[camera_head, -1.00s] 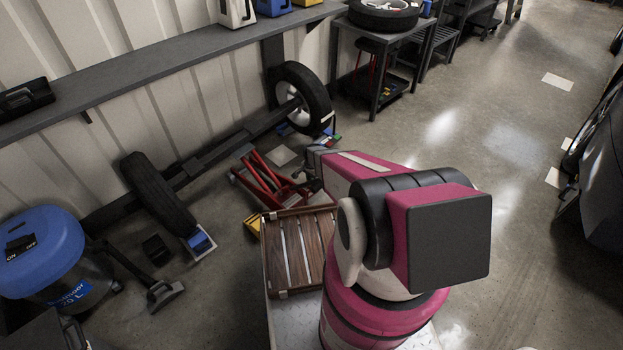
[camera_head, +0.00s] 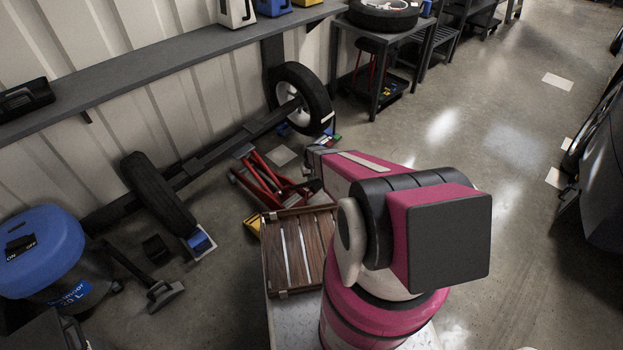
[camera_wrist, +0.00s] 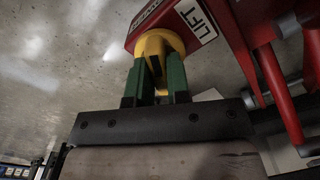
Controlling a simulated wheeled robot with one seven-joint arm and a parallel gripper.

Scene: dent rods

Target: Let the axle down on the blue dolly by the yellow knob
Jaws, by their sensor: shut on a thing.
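The dark axle (camera_head: 212,152) runs along the wall with a left wheel (camera_head: 158,195) and a right wheel (camera_head: 303,98). A blue dolly (camera_head: 201,241) is at the foot of the left wheel; a blue piece also shows by the right wheel. Whether the tyres touch them is unclear. A red jack (camera_head: 265,182) stands by the axle's middle. In the wrist view my gripper (camera_wrist: 158,72) has its green fingers shut on the yellow knob (camera_wrist: 153,43), beside the red LIFT housing (camera_wrist: 178,18). In the head view my arm hides the gripper and knob.
A slatted wooden crate (camera_head: 298,250) sits in front of my arm. A blue vacuum cleaner (camera_head: 45,250) and its nozzle (camera_head: 163,295) are at left. A shelf (camera_head: 150,68) runs along the wall. A table (camera_head: 375,45) with a tyre stands behind. Open floor lies to the right.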

